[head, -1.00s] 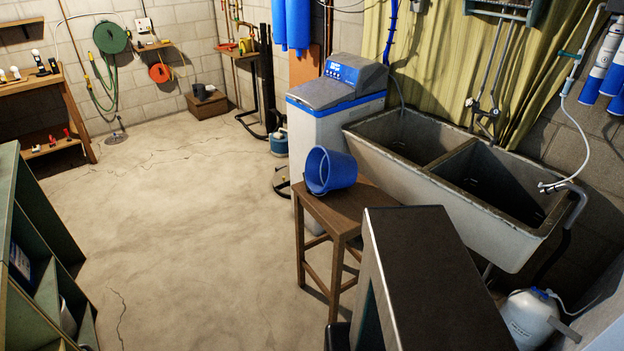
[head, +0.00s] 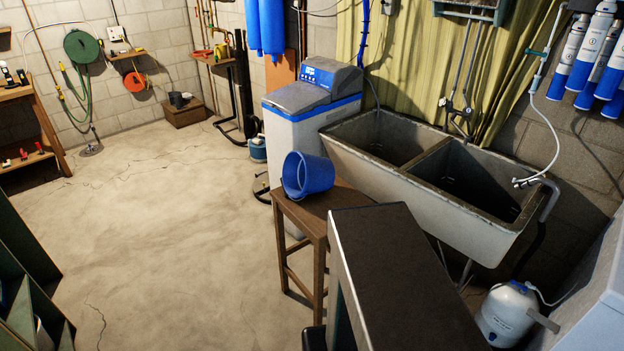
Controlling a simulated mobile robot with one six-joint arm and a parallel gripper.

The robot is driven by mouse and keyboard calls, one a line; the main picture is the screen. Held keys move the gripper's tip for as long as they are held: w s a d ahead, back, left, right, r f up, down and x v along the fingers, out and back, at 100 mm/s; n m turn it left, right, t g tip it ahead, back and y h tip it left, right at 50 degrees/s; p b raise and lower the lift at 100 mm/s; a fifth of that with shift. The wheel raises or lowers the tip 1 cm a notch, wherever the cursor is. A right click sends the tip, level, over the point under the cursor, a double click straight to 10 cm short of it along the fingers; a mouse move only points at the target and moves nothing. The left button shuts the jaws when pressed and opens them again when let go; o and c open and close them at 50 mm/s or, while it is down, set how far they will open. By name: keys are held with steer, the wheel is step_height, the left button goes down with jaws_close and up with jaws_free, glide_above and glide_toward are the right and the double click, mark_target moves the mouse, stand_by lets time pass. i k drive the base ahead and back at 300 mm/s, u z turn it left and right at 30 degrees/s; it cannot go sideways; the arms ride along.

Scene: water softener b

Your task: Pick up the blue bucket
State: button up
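The blue bucket (head: 314,173) lies tipped on its side on top of a small wooden stool (head: 318,210). Its open mouth faces left in the head view. The bucket is near the stool's far left part, close to the water softener. My gripper does not show in the head view, so its place relative to the bucket cannot be seen.
A dark-topped cabinet (head: 400,265) stands in front of the stool, to its right. The water softener (head: 307,110) is behind the bucket, and a concrete double sink (head: 395,180) is to the right. Green shelving (head: 25,265) is at left. Floor (head: 170,220) left of the stool is clear.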

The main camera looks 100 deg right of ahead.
mark_target(318, 173)
steer(key=u, duration=0.1)
steer(key=k, duration=1.65)
steer(key=z, duration=0.35)
steer(key=i, duration=1)
steer(key=z, duration=0.05)
